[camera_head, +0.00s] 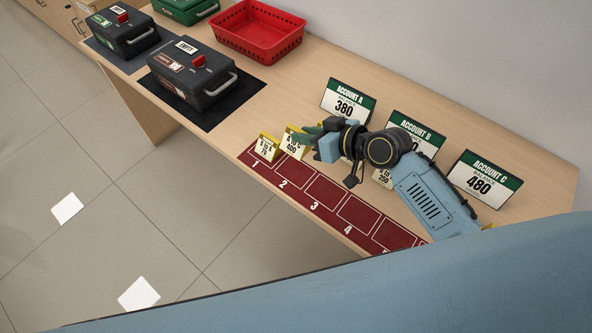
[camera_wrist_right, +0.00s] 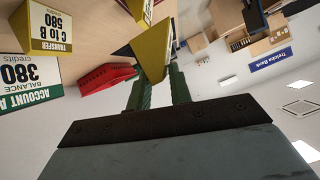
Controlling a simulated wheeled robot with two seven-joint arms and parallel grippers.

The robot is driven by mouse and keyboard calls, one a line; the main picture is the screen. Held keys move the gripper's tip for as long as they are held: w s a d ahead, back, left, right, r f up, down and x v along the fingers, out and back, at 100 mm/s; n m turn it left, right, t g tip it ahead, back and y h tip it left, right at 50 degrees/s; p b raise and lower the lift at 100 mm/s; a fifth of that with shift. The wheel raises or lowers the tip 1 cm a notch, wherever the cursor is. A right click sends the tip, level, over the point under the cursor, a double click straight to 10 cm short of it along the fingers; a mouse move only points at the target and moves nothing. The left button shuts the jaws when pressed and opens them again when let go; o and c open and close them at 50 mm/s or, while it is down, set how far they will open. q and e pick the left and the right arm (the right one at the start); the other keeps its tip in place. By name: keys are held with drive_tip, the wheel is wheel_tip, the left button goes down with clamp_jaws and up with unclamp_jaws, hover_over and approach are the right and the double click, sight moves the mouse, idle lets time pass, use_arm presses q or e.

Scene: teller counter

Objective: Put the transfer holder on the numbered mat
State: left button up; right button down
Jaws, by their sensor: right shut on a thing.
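A yellow transfer holder with a white card (camera_head: 293,143) is between the green fingers of my right gripper (camera_head: 311,131), at the far side of slot 2. It shows from close up in the right wrist view (camera_wrist_right: 152,47), between the two fingertips. I cannot tell whether its base touches the mat or the counter. The dark red numbered mat (camera_head: 325,191) runs along the counter's front edge; the slots around 2, 3 and 4 look bare. Another yellow holder (camera_head: 268,147) stands at slot 1. My left gripper is not in view.
Account signs A (camera_head: 347,101), B (camera_head: 414,130) and C (camera_head: 484,179) stand at the back. Another holder (camera_head: 383,178) is partly hidden by my right arm. A dark cash box (camera_head: 190,72) on a black pad and a red basket (camera_head: 258,34) stand left of the mat.

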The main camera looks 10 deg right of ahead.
sight(307, 151)
wheel_tip(307, 151, down, 6)
drive_tip(key=shift+r+b, duration=0.1)
drive_tip(key=shift+b, duration=0.7)
wheel_tip(307, 151, down, 4)
drive_tip(key=shift+f+b, duration=0.25)
drive_tip(key=shift+b, duration=0.45)
drive_tip(key=c, duration=1.3)
unclamp_jaws()
drive_tip(key=shift+o, duration=0.2)
drive_tip(key=shift+d, duration=0.1)
drive_tip(key=p+v, duration=0.1)
drive_tip(key=v, duration=1.1)
